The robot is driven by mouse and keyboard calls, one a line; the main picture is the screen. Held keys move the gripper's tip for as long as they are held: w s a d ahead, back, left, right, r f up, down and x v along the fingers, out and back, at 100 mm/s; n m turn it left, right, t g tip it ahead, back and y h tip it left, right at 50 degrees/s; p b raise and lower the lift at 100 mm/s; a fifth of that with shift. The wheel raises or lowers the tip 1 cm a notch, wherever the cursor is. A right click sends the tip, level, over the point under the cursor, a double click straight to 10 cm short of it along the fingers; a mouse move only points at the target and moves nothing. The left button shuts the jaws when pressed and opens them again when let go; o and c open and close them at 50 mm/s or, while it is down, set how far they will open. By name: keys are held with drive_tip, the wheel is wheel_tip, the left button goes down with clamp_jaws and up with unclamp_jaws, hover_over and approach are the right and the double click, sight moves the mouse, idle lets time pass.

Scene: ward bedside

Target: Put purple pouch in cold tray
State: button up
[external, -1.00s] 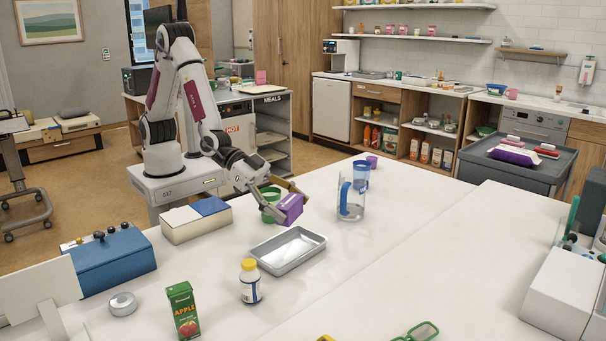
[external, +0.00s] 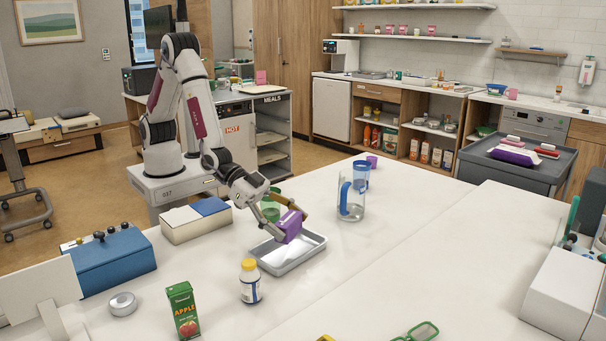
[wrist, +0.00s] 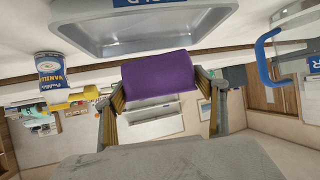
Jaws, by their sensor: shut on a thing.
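The purple pouch (external: 289,226) is held between the fingers of my gripper (external: 288,231). In the wrist view the pouch (wrist: 160,76) spans between my gripper's two fingers (wrist: 162,98). The grey tray (external: 307,254) lies on the white table. The pouch is over the tray's back left part in the external view; whether it touches the tray is hard to tell. The tray also shows in the wrist view (wrist: 140,45), with part of a blue label on its rim. The tray's visible inside is empty.
Green cups (external: 268,209) stand just behind my gripper. A white bottle with a yellow cap (external: 250,283) stands in front of the tray. A clear jug (external: 350,201) is to the right.

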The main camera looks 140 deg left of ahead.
sight(289, 252)
drive_tip(key=shift+f, duration=0.7)
drive_tip(key=shift+f, duration=1.9)
drive_tip(key=shift+f, duration=0.15)
drive_tip(key=o, duration=1.1)
drive_tip(key=shift+s+r, duration=0.1)
drive_tip(key=shift+r, duration=0.15)
drive_tip(key=shift+v, duration=5.9)
